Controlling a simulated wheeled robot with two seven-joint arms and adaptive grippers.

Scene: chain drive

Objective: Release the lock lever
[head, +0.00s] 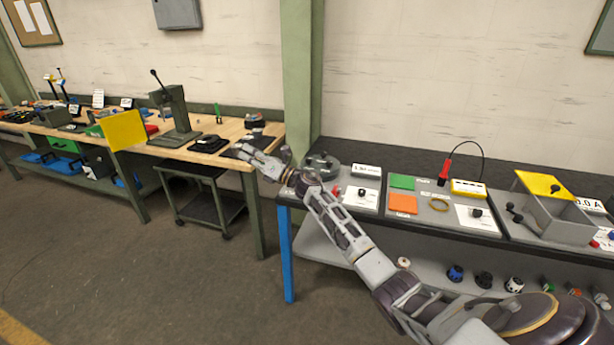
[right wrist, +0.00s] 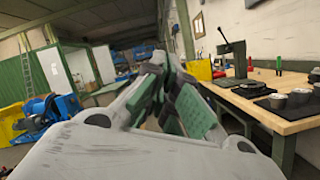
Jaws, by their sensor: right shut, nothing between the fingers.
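No part that I can surely name as the lock lever shows. A grey box (head: 562,222) on the right bench has a dark handle (head: 515,213) at its left side and a raised yellow lid (head: 541,184); I cannot tell whether this handle is the lever. My right gripper (head: 245,151) is in the air at the left end of that bench, well left of the box, pointing left. In the right wrist view its green-padded fingers (right wrist: 172,102) are together and empty. My left gripper is not in view.
A wooden bench (head: 230,130) with a green press (head: 172,112) stands to the left, with a low cart (head: 212,205) under its end. The right bench holds green (head: 402,182) and orange (head: 403,204) plates and a red-handled tool (head: 444,170). Open floor lies in front.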

